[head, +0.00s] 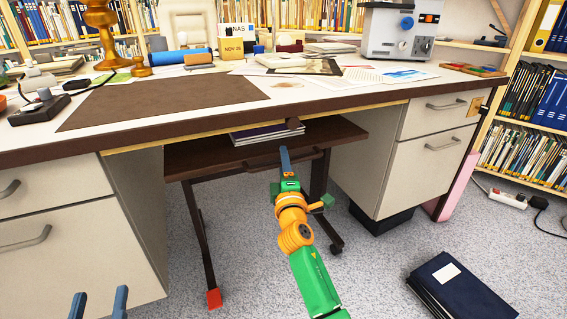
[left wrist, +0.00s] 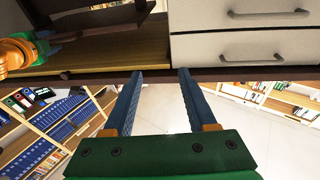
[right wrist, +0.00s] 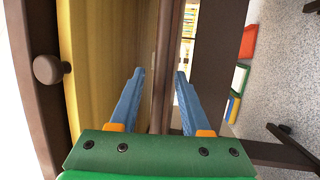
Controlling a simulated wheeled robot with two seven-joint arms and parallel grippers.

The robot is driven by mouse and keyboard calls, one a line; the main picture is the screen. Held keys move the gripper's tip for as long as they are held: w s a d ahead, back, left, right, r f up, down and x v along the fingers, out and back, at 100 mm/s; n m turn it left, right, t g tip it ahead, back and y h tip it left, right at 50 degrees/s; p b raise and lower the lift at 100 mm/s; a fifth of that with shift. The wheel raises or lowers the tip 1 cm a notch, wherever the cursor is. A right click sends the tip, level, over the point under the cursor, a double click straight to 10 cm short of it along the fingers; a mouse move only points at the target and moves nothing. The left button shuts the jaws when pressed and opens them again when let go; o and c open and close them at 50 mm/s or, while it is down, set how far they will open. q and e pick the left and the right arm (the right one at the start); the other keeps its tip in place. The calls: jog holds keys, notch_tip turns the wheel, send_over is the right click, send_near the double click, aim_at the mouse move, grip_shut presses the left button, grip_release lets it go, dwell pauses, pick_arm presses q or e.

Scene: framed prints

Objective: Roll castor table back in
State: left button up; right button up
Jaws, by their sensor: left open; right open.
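The castor table (head: 205,154) is a small dark brown table under the desk, its front part sticking out of the knee space. A dark bar (head: 255,163) runs along its front edge. One castor (head: 336,248) shows at a right leg, and a red piece (head: 214,298) is at the foot of the front left leg. My right gripper (head: 285,158) is open at the front bar. In the right wrist view its fingers (right wrist: 160,72) point at dark brown wood; contact is unclear. My left gripper (head: 98,303) is open and empty, low in front of the left drawers; it also shows in the left wrist view (left wrist: 160,74).
Dark books (head: 262,134) lie on the castor table. The desk (head: 330,112) spans above, with left drawers (head: 55,235) and right drawers (head: 425,150) flanking the knee space. A dark blue binder (head: 460,288) lies on the floor at the right. A power strip (head: 508,198) is further right.

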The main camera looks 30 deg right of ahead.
pick_arm(q)
notch_tip(320, 180, down, 9)
jog(key=a+g+y+p, duration=0.1)
jog(key=g, duration=0.4)
jog(key=shift+s+a+n+y, duration=0.2)
jog(key=shift+s+n+y, duration=0.1)
jog(key=shift+s+y, duration=0.1)
pick_arm(e)
jog(key=v, duration=0.7)
